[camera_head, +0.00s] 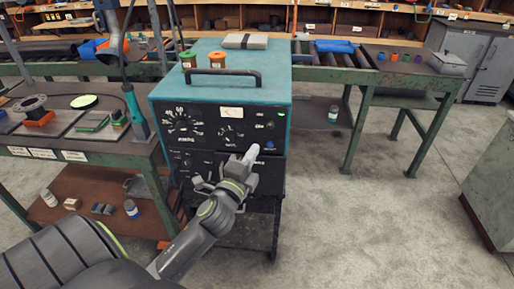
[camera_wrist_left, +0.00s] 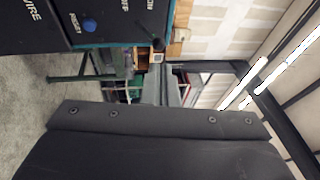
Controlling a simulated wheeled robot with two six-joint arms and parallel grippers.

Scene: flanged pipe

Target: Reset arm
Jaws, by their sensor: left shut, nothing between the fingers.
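My left gripper (camera_head: 250,154) is shut and empty in the head view. Its pale tip is in front of the lower right part of the teal machine's black front panel, close to a blue button (camera_head: 270,145). I cannot tell whether the tip touches the panel. The teal machine (camera_head: 270,90) has dials, switches and a lit green lamp. In the left wrist view the picture is turned sideways, and the blue button (camera_wrist_left: 89,25) shows on the black panel at the upper left. A dark plate with screws fills the lower part. My right gripper is not in view.
A workbench (camera_head: 60,152) with a flanged pipe part (camera_head: 33,108) and a green-handled tool (camera_head: 134,112) stands at left. A green roller table (camera_head: 372,75) is behind at right. A grey cabinet (camera_head: 474,58) stands far right. The concrete floor at right is mostly clear.

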